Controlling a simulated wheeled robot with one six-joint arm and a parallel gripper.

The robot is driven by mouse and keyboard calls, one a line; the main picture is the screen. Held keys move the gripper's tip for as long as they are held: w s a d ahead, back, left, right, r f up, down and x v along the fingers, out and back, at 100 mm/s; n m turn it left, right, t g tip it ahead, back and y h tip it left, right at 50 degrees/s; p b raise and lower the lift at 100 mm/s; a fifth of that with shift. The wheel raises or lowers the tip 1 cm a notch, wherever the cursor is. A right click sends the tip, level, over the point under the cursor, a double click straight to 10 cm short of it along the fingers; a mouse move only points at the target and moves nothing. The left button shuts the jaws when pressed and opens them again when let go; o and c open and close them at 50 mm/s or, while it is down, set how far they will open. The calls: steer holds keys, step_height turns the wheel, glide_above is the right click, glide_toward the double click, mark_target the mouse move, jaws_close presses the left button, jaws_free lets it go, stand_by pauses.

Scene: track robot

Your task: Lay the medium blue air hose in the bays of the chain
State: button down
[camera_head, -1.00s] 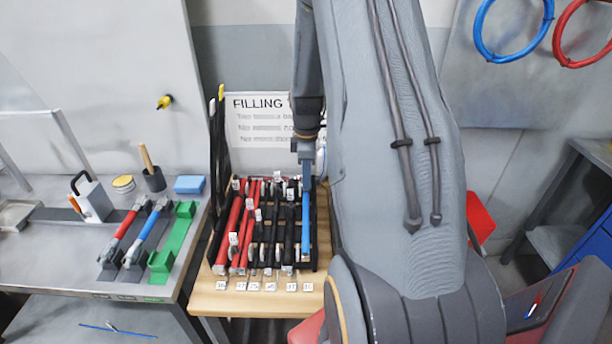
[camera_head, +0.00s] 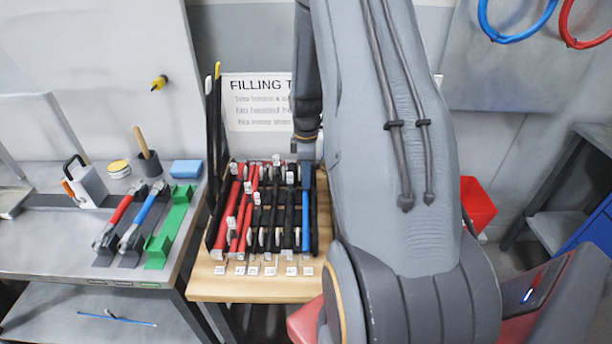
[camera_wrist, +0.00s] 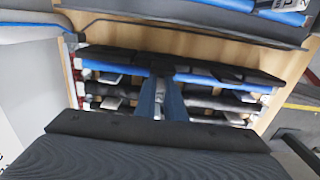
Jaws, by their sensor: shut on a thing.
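The chain (camera_head: 213,225) is a black frame of long bays on a wooden table. The blue air hose (camera_head: 305,215) lies lengthwise in a bay near its right side. In the wrist view the blue hose (camera_wrist: 205,78) runs across the chain, with its middle hidden by dark parts. My gripper (camera_head: 306,153) is at the far end of the blue hose, low over the chain. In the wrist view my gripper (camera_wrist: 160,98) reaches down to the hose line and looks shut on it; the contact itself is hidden. Red and black hoses (camera_head: 233,215) fill other bays.
My arm covers the area right of the chain. A sign (camera_head: 255,95) stands behind it. A bench at left holds red, blue and green tools (camera_head: 170,230) and a blue block (camera_head: 186,169). A red bin (camera_head: 478,203) is at right. Numbered tags line the table front.

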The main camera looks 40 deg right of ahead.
stand_by(0.3)
steer(key=c, duration=1.8)
jaws_free()
steer(key=shift+o, duration=0.2)
steer(key=shift+r+b, duration=1.15)
steer(key=shift+r, duration=2.7)
